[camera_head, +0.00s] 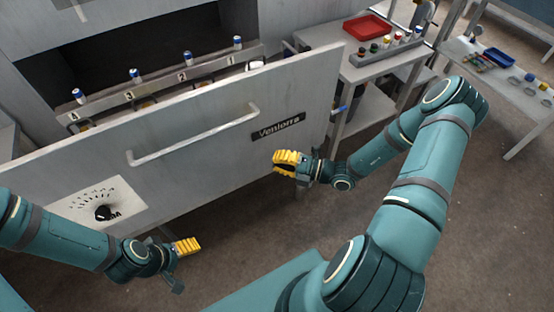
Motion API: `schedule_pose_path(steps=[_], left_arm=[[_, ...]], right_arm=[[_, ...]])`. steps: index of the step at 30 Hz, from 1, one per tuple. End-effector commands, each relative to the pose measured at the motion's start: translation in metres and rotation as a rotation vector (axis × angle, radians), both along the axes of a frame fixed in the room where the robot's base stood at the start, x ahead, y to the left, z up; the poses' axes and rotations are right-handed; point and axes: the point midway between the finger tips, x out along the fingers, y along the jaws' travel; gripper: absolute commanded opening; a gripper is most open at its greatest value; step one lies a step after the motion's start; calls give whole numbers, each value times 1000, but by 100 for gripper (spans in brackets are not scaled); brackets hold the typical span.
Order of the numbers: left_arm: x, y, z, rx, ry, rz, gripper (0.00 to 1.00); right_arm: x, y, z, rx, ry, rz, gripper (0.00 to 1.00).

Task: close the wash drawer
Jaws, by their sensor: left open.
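The wash drawer has a wide grey front panel (215,125) and stands pulled out from the machine housing. Its long bar handle (195,138) runs across the front, left of a dark "Veniorra" nameplate (278,126). A dial plate (100,208) sits low on the left of the front. My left gripper (182,266) is open and empty, low in front of the drawer, right of the dial. My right gripper (288,162) is near the lower right of the front, below the nameplate. Its yellow pads look close together; I cannot tell if it touches the panel.
A numbered rack (155,86) with several white-and-blue cylinders is behind the drawer front. A side table (375,68) at the upper right holds a red tray (367,27) and small bottles. Another table (515,75) stands far right. Open floor lies in front.

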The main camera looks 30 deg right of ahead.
Motion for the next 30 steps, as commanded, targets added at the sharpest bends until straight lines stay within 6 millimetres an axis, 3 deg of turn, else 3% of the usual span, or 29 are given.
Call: schedule_pose_path(steps=[11, 19, 30], left_arm=[[2, 0, -14, 1, -6, 1, 75], [4, 1, -22, 2, -10, 3, 75], [5, 1, -23, 2, -10, 3, 75]], right_arm=[[52, 54, -1, -1, -2, 5, 0], [85, 51, -1, -5, -2, 3, 0], [90, 51, 0, -4, -1, 3, 0]])
